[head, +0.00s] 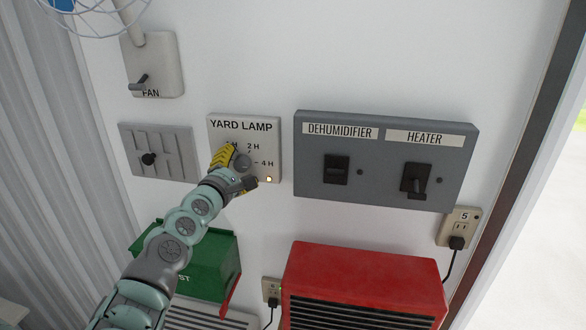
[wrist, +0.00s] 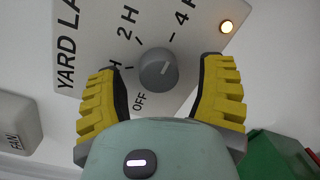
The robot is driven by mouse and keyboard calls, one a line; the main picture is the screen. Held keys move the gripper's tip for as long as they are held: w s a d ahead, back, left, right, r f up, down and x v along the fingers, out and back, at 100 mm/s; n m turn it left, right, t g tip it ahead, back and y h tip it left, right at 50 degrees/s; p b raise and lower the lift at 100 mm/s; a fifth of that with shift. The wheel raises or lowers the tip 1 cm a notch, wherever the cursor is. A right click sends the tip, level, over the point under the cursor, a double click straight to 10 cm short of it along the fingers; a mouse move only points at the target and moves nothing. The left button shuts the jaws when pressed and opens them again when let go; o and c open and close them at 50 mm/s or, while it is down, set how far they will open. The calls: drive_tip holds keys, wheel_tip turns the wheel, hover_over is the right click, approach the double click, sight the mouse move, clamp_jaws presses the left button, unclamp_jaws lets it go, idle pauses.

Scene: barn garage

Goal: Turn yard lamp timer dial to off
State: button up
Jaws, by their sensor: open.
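The yard lamp timer is a white panel (head: 262,135) on the wall with a round grey dial (head: 243,161). In the wrist view, the dial (wrist: 158,68) has a short pale line slanting up and right, away from the OFF label (wrist: 140,101); its exact setting is hard to tell. A small amber light (wrist: 227,27) on the panel is lit. My gripper (head: 236,169) is at the panel, its yellow fingers open on either side of the dial with visible gaps. The left finger partly hides the 1 H label in the wrist view.
Right of the timer is a grey box (head: 385,195) with dehumidifier and heater switches. A fan switch (head: 140,82) is above left and a grey slider plate (head: 175,153) is left. A green box (head: 215,262) and red heater (head: 365,275) sit below.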

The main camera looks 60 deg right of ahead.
clamp_jaws()
idle(0.7)
